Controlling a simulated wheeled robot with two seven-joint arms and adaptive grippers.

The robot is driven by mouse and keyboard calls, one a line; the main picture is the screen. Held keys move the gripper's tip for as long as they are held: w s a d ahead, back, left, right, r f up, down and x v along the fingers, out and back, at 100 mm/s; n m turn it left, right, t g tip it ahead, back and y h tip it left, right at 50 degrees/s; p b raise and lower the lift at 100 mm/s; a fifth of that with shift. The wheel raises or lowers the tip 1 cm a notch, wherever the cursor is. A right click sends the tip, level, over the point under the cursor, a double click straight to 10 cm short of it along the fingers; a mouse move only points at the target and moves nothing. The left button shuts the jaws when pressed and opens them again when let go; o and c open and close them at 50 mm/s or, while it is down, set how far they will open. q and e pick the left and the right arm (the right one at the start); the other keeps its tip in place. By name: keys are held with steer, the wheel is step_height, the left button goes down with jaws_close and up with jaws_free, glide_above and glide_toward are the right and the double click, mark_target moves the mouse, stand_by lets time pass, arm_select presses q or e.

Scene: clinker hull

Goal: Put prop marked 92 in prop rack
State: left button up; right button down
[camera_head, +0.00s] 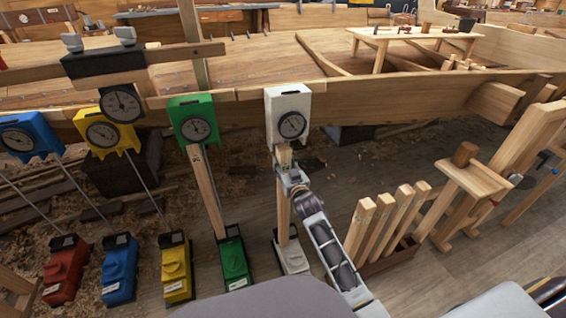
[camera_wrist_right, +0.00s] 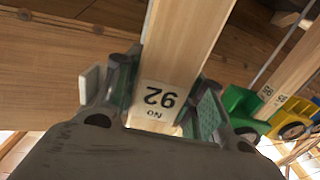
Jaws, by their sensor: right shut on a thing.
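The prop marked 92 (camera_wrist_right: 190,45) is a pale wooden post. Its "No 92" label reads upside down in the right wrist view. In the head view the prop (camera_head: 284,205) stands nearly upright between a white dial gauge (camera_head: 288,115) and a white foot (camera_head: 292,256). My right gripper (camera_head: 288,170) is around its upper part just under the gauge, and its pads (camera_wrist_right: 163,105) are closed on both sides of the post. The prop rack (camera_head: 403,257) is a low wooden box right of my right arm, holding several upright props. My left gripper is not in view.
A second prop (camera_head: 206,190) stands under a green gauge (camera_head: 195,120) to the left. Yellow, blue and red feet line the floor further left. The planked hull (camera_head: 400,100) runs behind. A wooden sawhorse-like stand (camera_head: 470,180) is right of the rack.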

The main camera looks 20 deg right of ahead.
steer(key=shift+s+r, duration=0.15)
steer(key=shift+s, duration=0.1)
steer(key=shift+s+p, duration=0.55)
steer(key=shift+s, duration=0.5)
steer(key=shift+r+p, duration=0.15)
steer(key=shift+p, duration=0.15)
